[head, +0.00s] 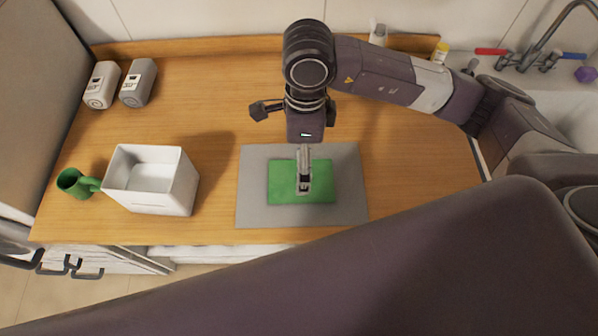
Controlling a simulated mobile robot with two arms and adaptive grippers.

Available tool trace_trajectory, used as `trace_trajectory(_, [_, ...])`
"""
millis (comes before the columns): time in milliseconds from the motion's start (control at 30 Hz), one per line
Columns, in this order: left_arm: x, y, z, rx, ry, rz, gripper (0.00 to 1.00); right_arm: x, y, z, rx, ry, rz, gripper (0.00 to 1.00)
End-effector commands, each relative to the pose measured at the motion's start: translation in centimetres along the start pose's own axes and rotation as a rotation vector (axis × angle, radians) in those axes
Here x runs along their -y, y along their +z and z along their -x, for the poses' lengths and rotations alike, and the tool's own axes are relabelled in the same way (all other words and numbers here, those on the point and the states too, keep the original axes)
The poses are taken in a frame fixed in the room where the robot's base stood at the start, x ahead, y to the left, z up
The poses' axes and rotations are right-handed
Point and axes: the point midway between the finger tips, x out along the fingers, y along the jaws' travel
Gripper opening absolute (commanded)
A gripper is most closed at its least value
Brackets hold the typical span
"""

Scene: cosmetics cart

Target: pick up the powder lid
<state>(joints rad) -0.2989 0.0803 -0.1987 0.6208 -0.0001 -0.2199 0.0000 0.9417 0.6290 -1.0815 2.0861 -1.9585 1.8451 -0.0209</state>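I cannot make out a powder lid in the head view. My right arm comes in from the right, and its gripper (303,186) points down over a green board (322,192). The green board lies on a grey mat (255,210) on the wooden counter. The gripper's narrow grey fingers look close together, but I cannot tell whether they are open, shut or holding something. They hide part of the board. My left gripper is not in view.
A white open box (153,200) and a green mug (73,183) stand left of the mat. Two canisters, pale (101,86) and grey (138,83), stand at the back left. A sink with a tap (548,45) is at the right. The counter (205,115) between canisters and mat is clear.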

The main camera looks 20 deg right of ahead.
Motion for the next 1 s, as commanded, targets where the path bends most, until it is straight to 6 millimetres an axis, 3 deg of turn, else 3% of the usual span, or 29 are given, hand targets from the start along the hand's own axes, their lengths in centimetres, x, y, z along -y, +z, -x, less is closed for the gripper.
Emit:
trace_trajectory(133, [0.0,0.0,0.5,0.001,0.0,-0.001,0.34,0.6,-0.9,-0.8,-0.036,-0.017,-0.007,1.0])
trace_trajectory(533, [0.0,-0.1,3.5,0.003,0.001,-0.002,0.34,-0.1,-0.2,-5.2,-0.033,-0.013,-0.005,1.0])
trace_trajectory(700, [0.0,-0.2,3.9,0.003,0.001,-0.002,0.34,0.1,-0.3,-7.3,-0.032,-0.016,-0.005,1.0])
trace_trajectory(967, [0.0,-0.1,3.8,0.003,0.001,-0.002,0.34,0.1,-0.2,-7.7,-0.03,-0.019,-0.004,1.0])
trace_trajectory(1000, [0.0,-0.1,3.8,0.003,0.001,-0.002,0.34,0.1,-0.2,-7.7,-0.03,-0.019,-0.004,0.96])
